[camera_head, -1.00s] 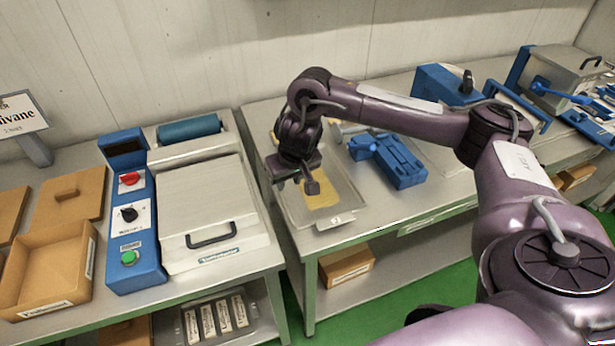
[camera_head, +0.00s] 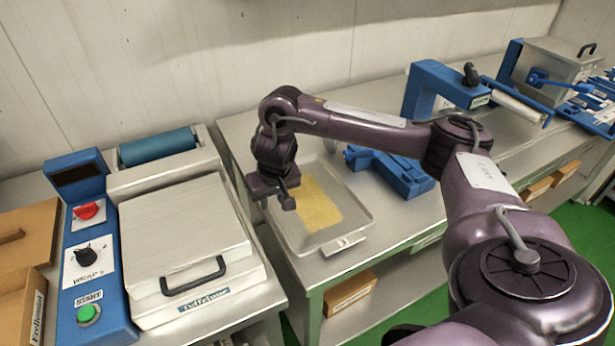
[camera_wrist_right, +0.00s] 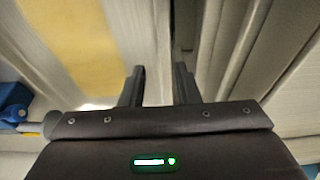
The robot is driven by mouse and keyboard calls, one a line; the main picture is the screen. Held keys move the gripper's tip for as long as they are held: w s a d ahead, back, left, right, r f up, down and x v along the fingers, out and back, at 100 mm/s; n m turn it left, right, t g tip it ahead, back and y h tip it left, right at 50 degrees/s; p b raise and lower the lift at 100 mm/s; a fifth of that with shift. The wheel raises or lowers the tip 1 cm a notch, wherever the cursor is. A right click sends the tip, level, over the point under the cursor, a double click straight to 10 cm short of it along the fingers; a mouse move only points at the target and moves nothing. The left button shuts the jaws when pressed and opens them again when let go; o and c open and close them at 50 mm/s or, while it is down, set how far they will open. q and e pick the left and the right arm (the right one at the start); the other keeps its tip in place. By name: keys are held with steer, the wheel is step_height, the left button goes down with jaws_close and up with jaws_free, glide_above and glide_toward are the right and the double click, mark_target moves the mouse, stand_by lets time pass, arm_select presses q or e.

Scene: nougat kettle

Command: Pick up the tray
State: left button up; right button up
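The tray (camera_head: 358,213) is a shallow grey metal pan with a flat yellow layer (camera_head: 318,206) inside and a white label on its front edge. It rests on the middle table. My right gripper (camera_head: 277,202) is at the tray's left side wall, pointing down. In the right wrist view, the two fingers of the right gripper (camera_wrist_right: 159,85) stand apart, with the tray's side (camera_wrist_right: 145,35) running up between them. I cannot tell whether either finger touches it. The gripper and wrist hide part of the tray's left edge. My left gripper is not in view.
A machine with a white lid and black handle (camera_head: 195,276) stands close on the left. Blue equipment (camera_head: 402,172) sits just right of the tray, partly behind my arm. A blue press (camera_head: 432,88) stands farther right. A cardboard box (camera_head: 350,291) lies on the shelf below.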

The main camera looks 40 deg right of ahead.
mark_target(271, 208)
steer(key=p+x, duration=0.1)
steer(key=x, duration=0.4)
steer(key=shift+w, duration=0.15)
steer(key=shift+c, duration=0.4)
jaws_close()
steer(key=shift+r, duration=0.15)
stand_by(0.6)
